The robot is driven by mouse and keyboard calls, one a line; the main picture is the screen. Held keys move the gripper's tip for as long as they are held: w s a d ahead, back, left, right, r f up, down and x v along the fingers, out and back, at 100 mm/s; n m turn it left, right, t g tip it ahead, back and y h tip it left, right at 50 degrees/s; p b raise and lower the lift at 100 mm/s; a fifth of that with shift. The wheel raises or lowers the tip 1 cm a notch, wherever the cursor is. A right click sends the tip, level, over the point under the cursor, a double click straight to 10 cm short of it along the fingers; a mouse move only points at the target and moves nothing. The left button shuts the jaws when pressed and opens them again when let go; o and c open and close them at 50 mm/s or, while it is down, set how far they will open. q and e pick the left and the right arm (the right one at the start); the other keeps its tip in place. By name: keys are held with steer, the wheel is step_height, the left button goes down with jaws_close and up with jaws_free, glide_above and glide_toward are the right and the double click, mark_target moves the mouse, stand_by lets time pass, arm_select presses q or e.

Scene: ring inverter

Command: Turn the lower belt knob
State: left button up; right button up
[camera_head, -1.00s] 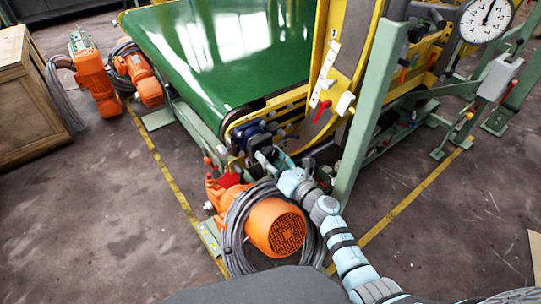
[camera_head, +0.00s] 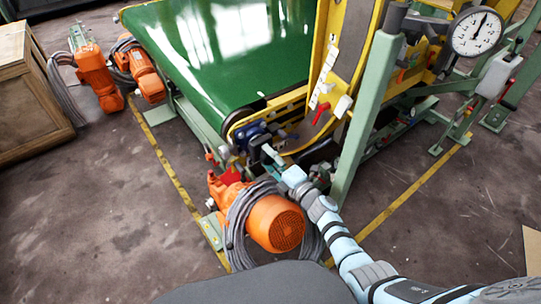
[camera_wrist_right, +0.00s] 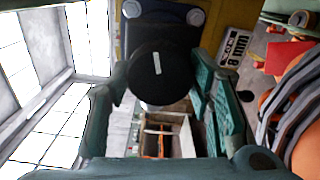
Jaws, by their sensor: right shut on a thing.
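The lower belt knob (camera_wrist_right: 160,78) is a round black knob with a white mark on its face, seen in the right wrist view. It sits in front of a dark blue block (camera_wrist_right: 168,14). My right gripper (camera_head: 270,153) is at the lower belt end in the head view, beside the dark blue block (camera_head: 250,133). Its two teal fingers lie on either side of the knob in the wrist view, and it is shut on the knob. In the head view the gripper and nearby parts make the knob hard to make out. My left gripper is not in view.
The green belt (camera_head: 215,50) rises behind the gripper. An orange motor (camera_head: 275,223) with a coiled grey cable stands close below it. A green post (camera_head: 365,120) stands just right of my arm. A wooden crate (camera_head: 28,95) is at far left. Floor at lower left is clear.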

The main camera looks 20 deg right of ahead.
steer(key=m+p, duration=0.1)
steer(key=m, duration=0.3)
steer(key=shift+r+m, duration=0.1)
steer(key=shift+m, duration=0.2)
steer(key=m+p, duration=0.1)
steer(key=m, duration=0.3)
steer(key=shift+m+p, duration=0.3)
steer(key=shift+p, duration=0.05)
steer(key=m, duration=0.4)
steer(key=shift+d+m+p, duration=0.1)
steer(key=shift+m+p, duration=0.2)
steer(key=shift+p, duration=0.1)
steer(key=shift+m, duration=1.8)
steer(key=o, duration=1.2)
steer(key=shift+c, duration=0.2)
steer(key=shift+s, duration=0.1)
